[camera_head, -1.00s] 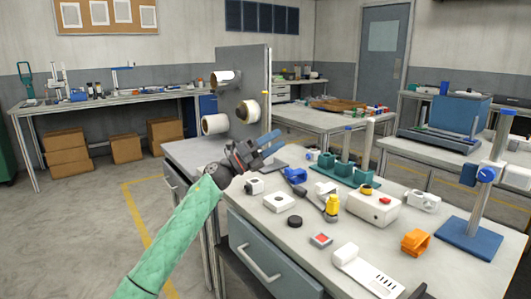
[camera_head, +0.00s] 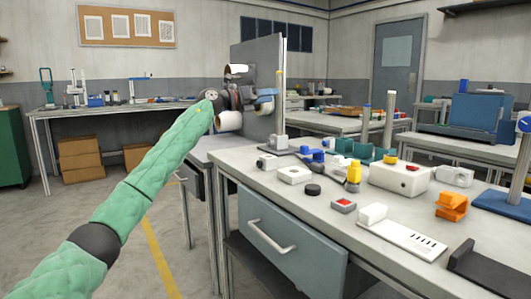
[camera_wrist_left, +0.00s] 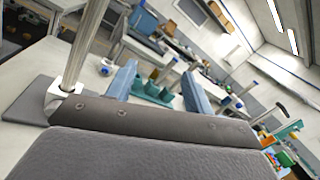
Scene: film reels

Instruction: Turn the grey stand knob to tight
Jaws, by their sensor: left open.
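The grey stand shows as a thin upright pole (camera_head: 281,105) at the back left of the near table, beside a tall grey panel. In the left wrist view its pole (camera_wrist_left: 83,45) rises from a pale block on a dark grey base plate (camera_wrist_left: 28,103). I cannot make out its knob in either current view. My left gripper (camera_head: 268,99) is raised close to the pole in the head view, its blue fingers pointing right. In the left wrist view the fingers (camera_wrist_left: 160,78) are apart with nothing between them; the pole is left of them. My right gripper is out of view.
The panel (camera_head: 262,60) carries white rolls, partly behind my left gripper. The near table (camera_head: 290,200) holds a white box (camera_head: 398,178), an orange clip (camera_head: 452,205), a yellow bottle (camera_head: 354,173) and several small parts. A blue stand (camera_head: 508,200) is at the right edge.

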